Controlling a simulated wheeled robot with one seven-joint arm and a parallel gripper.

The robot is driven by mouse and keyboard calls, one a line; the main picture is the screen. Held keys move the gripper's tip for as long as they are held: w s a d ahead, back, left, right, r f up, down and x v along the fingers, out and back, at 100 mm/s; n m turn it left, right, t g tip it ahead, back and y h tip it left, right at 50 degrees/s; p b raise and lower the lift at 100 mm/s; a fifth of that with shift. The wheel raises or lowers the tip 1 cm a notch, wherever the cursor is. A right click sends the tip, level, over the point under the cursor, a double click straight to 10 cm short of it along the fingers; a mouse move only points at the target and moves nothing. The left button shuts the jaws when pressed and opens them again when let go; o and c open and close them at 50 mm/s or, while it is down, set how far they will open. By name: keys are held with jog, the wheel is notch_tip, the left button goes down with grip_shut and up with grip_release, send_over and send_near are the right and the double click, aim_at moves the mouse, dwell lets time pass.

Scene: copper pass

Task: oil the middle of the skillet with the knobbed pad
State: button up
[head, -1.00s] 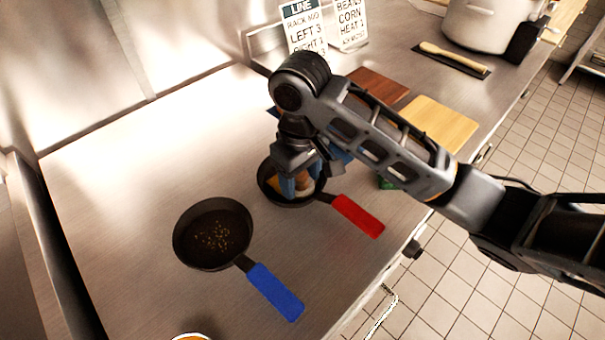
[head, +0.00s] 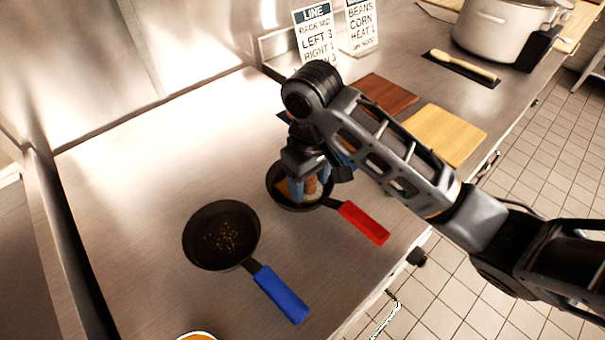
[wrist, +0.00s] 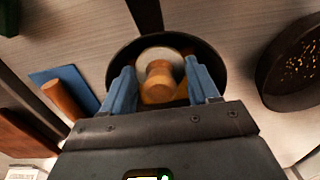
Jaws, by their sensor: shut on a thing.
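The knobbed pad, with a wooden knob (wrist: 158,78) and a pale round pad (wrist: 160,55), is between the fingers of my gripper (wrist: 163,88). My gripper (head: 309,188) is shut on the knob, pointing down inside the red-handled skillet (head: 276,199). That skillet (wrist: 122,58) surrounds the pad in the wrist view. An orange-yellow patch lies beside the pad in the pan. Whether the pad touches the pan floor I cannot tell. A blue-handled skillet (head: 200,228) stands to the left, with small yellow specks on its floor; it also shows in the wrist view (wrist: 275,80).
A blue mat (wrist: 75,78) with a wooden-handled thing (wrist: 62,98) lies beside the red-handled skillet.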

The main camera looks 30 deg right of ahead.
jog(key=shift+s+d+r, duration=0.1)
jog(key=shift+s, duration=0.35)
jog(key=shift+w+a, duration=0.2)
jog(key=shift+w, duration=0.7)
jog(key=shift+w+a, duration=0.2)
jog(key=shift+w, duration=0.65)
jog(key=shift+w+d+r, duration=0.1)
jog(key=shift+r, duration=2.85)
